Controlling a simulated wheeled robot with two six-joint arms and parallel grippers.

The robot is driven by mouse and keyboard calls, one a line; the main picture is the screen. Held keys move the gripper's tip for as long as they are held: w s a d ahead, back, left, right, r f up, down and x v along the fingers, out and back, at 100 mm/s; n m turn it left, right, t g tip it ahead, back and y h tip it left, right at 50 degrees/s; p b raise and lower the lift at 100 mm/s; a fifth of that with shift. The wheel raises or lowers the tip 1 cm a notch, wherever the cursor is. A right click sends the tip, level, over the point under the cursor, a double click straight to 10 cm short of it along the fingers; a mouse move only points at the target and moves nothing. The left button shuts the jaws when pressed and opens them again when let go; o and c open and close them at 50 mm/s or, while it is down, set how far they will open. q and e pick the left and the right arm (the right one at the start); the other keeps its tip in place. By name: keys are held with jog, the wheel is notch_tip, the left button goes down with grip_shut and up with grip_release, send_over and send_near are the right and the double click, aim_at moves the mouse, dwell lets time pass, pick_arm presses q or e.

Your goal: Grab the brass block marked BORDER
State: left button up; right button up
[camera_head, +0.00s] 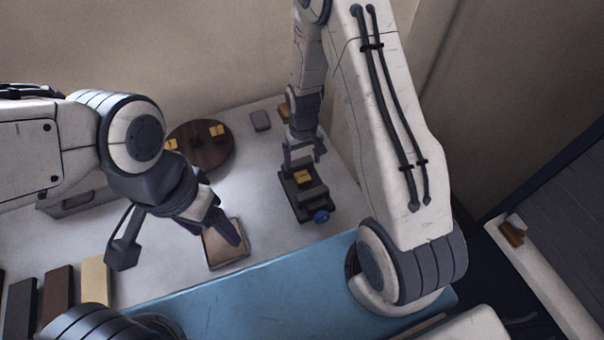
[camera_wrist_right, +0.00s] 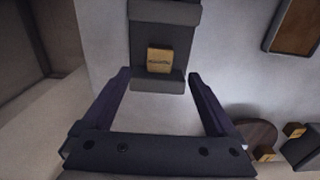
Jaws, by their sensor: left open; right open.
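A brass block (camera_head: 303,177) sits on a dark stand (camera_head: 310,207) with a blue knob on its near end. In the right wrist view the block (camera_wrist_right: 159,60) lies on the dark stand (camera_wrist_right: 165,13), with small lettering too blurred to read surely. My right gripper (camera_head: 303,155) is open and empty at the far end of the stand. In the wrist view its fingers (camera_wrist_right: 160,80) point toward the stand's edge, on either side, with the block beyond. My left gripper (camera_head: 177,240) is open and empty above the table at left, apart from the block.
A round wooden board (camera_head: 205,155) at the back left carries other brass pieces (camera_head: 217,131). A framed brown panel (camera_head: 226,243) lies beside my left gripper. Several coloured slabs (camera_head: 58,295) lie front left. A blue mat (camera_head: 240,300) covers the front.

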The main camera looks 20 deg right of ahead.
aim_at(302, 175)
notch_tip(302, 175, down, 4)
jog(key=shift+r+p, duration=0.15)
jog(key=shift+p, duration=0.2)
jog(key=shift+f+p, duration=0.5)
jog(key=shift+f, duration=0.1)
jog(key=f, duration=0.1)
jog(key=f+p, duration=0.1)
jog(key=f, duration=0.1)
jog(key=shift+w, duration=0.25)
jog(key=shift+f+p, duration=0.3)
jog(key=shift+f, duration=0.25)
jog(key=shift+w+r, duration=0.1)
grip_shut()
